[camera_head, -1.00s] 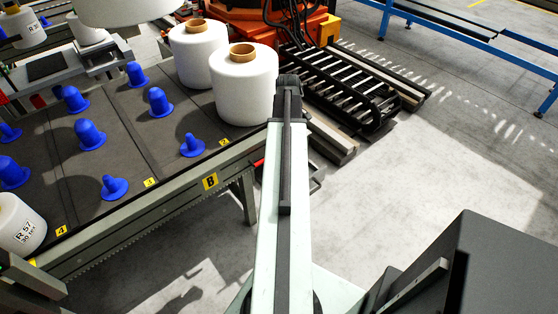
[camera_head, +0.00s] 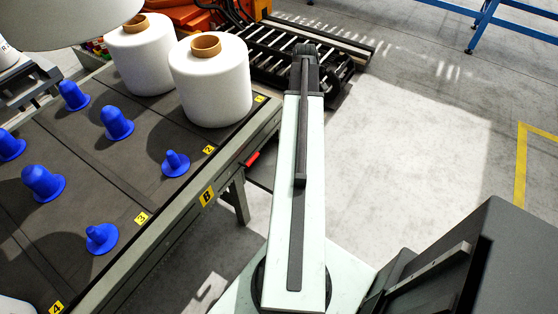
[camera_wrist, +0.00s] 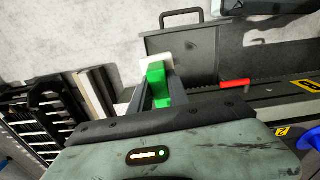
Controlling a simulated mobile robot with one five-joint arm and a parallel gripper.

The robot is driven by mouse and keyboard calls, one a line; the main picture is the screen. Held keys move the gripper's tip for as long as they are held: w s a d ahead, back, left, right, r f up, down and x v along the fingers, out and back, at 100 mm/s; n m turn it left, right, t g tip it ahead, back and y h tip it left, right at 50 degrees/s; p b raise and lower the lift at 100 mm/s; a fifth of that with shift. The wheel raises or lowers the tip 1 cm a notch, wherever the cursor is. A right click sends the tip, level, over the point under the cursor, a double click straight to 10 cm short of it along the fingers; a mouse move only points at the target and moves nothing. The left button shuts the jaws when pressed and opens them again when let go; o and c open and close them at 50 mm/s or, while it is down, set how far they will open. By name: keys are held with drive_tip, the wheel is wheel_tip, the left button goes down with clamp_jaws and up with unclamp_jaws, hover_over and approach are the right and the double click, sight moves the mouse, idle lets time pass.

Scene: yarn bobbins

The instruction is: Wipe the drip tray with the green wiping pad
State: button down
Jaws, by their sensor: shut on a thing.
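In the wrist view my gripper (camera_wrist: 161,92) is shut on the green wiping pad (camera_wrist: 156,80), a green block with a pale slab at its far end. The drip tray (camera_wrist: 198,62) looks like the grey, flat, smudged tray with a dark handle, just beyond and to the right of the pad. The pale slab overlaps the tray's left part in the picture; I cannot tell whether it touches. In the head view my arm hides the gripper and pad.
The bobbin table (camera_head: 150,225) stands left of my arm, with blue pegs (camera_head: 117,122) and white bobbins (camera_head: 210,85). A red handle (camera_wrist: 235,84) lies along its edge near the tray. A black slatted rack (camera_wrist: 35,115) is at left.

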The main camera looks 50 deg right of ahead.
drive_tip(key=a+f+b, duration=0.5)
drive_tip(key=f+b, duration=0.3)
drive_tip(key=f, duration=0.1)
drive_tip(key=w+a+f+b, duration=0.1)
drive_tip(key=a+f+b, duration=0.4)
drive_tip(key=f+b, duration=0.4)
drive_tip(key=shift+a, duration=0.2)
drive_tip(key=shift+f, duration=0.15)
